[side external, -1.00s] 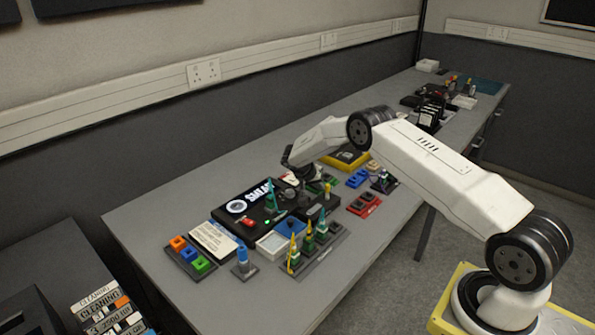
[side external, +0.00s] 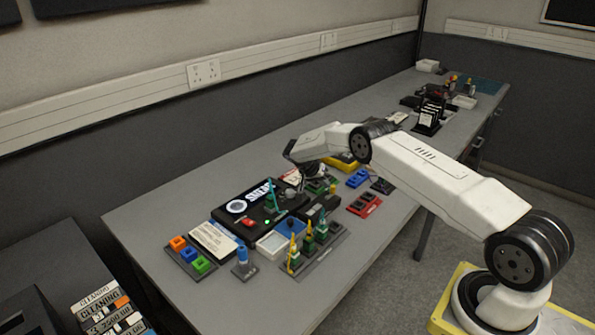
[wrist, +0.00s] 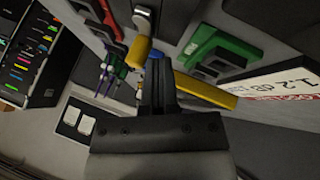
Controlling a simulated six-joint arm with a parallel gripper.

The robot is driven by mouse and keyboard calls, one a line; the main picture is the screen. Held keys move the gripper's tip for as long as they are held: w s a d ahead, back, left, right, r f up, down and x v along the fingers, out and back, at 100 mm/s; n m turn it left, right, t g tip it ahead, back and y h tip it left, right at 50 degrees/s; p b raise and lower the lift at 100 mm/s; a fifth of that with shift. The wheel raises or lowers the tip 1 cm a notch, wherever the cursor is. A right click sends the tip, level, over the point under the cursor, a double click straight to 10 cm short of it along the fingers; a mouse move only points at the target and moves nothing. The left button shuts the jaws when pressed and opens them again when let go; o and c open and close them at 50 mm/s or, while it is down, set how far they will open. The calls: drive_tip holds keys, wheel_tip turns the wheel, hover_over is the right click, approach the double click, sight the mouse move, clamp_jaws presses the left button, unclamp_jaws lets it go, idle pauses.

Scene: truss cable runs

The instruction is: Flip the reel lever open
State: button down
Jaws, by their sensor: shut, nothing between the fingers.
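My gripper (side external: 316,170) is over the bench behind the black box, with its tips partly hidden in the side view. In the wrist view its dark fingers (wrist: 160,82) are together with nothing between them. A short yellow cylinder (wrist: 138,52) is just left of the fingertips; it also stands right of my gripper in the side view (side external: 333,188). A yellow bar (wrist: 205,91) extends right from behind the fingers. I cannot tell which yellow part is the reel lever, or whether the fingers touch either one. A yellow case (side external: 344,163) is behind my gripper.
A green block (wrist: 215,48) and a printed card (wrist: 285,85) are right of the fingers in the wrist view. The black box (side external: 255,203), a red block (side external: 364,204) and a blue block (side external: 357,178) are close by. The bench's front left corner is clear.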

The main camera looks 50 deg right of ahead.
drive_tip(key=shift+s+d, duration=0.35)
drive_tip(key=shift+a, duration=0.15)
idle(1.6)
drive_tip(key=shift+s+a, duration=0.3)
drive_tip(key=shift+a, duration=0.3)
drive_tip(key=v, duration=0.8)
idle(0.4)
idle(0.4)
